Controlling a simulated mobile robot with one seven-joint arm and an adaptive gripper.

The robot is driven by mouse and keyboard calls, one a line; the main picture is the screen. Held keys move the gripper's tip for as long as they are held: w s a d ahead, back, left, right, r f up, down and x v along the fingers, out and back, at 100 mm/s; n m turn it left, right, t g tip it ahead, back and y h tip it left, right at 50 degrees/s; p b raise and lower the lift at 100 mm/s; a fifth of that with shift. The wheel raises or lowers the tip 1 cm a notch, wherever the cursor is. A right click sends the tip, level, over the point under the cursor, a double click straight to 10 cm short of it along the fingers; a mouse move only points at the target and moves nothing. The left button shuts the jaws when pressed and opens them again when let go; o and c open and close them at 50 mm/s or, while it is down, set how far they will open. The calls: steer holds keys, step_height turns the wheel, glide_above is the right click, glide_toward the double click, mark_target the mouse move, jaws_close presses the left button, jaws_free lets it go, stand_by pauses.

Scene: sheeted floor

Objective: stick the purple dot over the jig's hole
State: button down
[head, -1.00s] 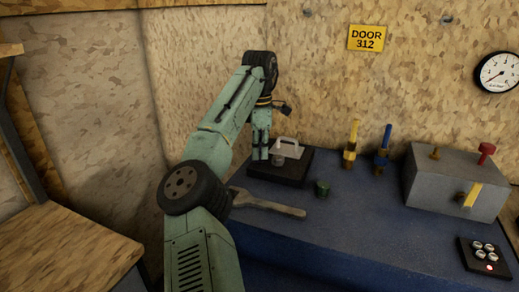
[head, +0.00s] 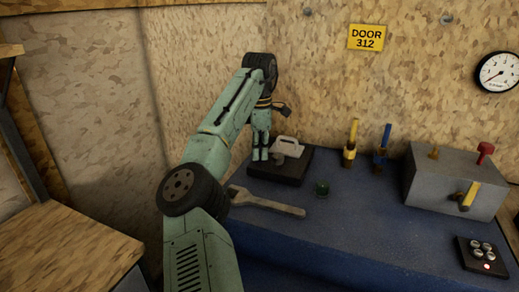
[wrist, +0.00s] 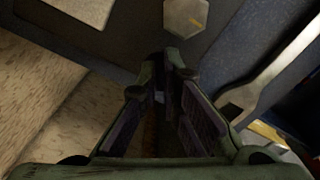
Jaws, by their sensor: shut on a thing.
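My gripper (head: 260,155) points down at the left edge of a flat dark block (head: 277,175) on the blue bench, which may be the jig. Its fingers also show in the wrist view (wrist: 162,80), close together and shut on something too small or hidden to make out. I cannot pick out the purple dot in either view. A pale bracket-like piece (head: 290,147) with a grey part below it stands on the block, just right of the fingers. No hole can be made out on the block.
A wrench (head: 268,203) lies in front of the block and a small green round thing (head: 321,189) to its right. Yellow (head: 351,143) and blue (head: 383,148) upright tools stand behind. A grey box (head: 450,180) and a button panel (head: 481,256) are at right.

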steer(key=shift+f, duration=0.45)
stand_by(0.4)
steer(key=c, duration=1.7)
jaws_free()
steer(key=shift+r, duration=0.15)
